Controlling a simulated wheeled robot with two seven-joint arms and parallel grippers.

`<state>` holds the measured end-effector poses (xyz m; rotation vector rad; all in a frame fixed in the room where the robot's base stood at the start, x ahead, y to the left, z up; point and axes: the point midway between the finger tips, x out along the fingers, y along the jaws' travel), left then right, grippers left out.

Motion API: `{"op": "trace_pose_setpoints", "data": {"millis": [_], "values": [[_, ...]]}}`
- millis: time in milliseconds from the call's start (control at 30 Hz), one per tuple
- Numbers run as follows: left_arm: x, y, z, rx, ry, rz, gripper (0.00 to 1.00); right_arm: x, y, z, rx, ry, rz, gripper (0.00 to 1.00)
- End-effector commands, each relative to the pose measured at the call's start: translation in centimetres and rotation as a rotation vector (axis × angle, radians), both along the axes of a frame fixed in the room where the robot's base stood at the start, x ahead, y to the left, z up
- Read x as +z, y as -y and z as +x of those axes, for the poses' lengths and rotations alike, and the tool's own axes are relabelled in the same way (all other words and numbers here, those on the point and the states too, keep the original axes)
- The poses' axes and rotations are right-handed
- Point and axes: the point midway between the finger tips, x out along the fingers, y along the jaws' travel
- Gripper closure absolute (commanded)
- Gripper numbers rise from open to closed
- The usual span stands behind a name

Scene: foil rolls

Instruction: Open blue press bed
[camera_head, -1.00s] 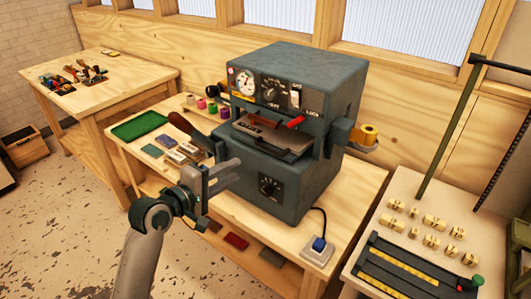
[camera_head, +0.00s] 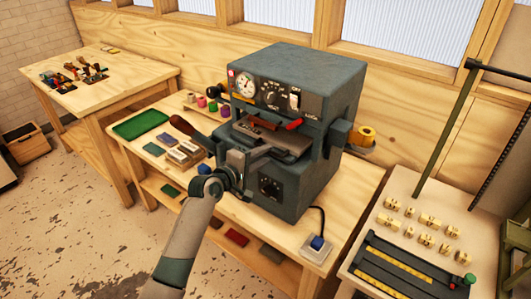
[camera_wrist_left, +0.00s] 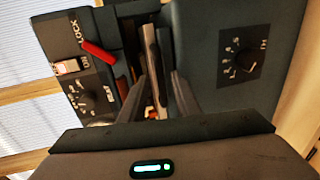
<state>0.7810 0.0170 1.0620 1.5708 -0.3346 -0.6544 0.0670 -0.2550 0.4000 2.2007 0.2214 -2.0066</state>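The blue-grey press (camera_head: 318,75) stands on a wooden bench. Its bed (camera_head: 285,142), a flat plate with a dark front edge, sits in the slot at mid-height, below the red lock lever (camera_head: 294,125). My left gripper (camera_head: 262,155) is at the front of the bed. In the left wrist view its two fingers (camera_wrist_left: 160,88) stand apart, one on each side of the bed's front edge (camera_wrist_left: 151,50). I cannot tell whether they touch it. The red lever also shows there (camera_wrist_left: 98,52). My right gripper is not in view.
A dark lever with a brown grip (camera_head: 182,124) sticks out left of the press. A green tray (camera_head: 140,124) and small blocks lie on the bench's left. A gold foil roll (camera_head: 365,136) is on the right side.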

Motion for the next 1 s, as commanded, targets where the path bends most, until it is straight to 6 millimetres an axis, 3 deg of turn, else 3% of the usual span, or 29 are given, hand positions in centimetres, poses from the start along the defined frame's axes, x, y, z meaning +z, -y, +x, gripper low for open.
{"op": "trace_pose_setpoints", "data": {"millis": [200,567,700,1000], "values": [[-0.26,0.83,1.05,0.000,-0.001,0.001,0.71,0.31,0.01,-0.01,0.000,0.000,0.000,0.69],[-0.35,0.92,1.20,0.000,0.000,0.000,0.71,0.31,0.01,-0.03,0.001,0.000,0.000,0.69],[-0.36,0.91,1.19,0.000,0.000,0.000,1.00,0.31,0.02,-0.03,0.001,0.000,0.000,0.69],[-0.44,0.70,1.32,0.001,0.000,0.002,1.00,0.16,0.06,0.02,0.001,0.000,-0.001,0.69]]}}
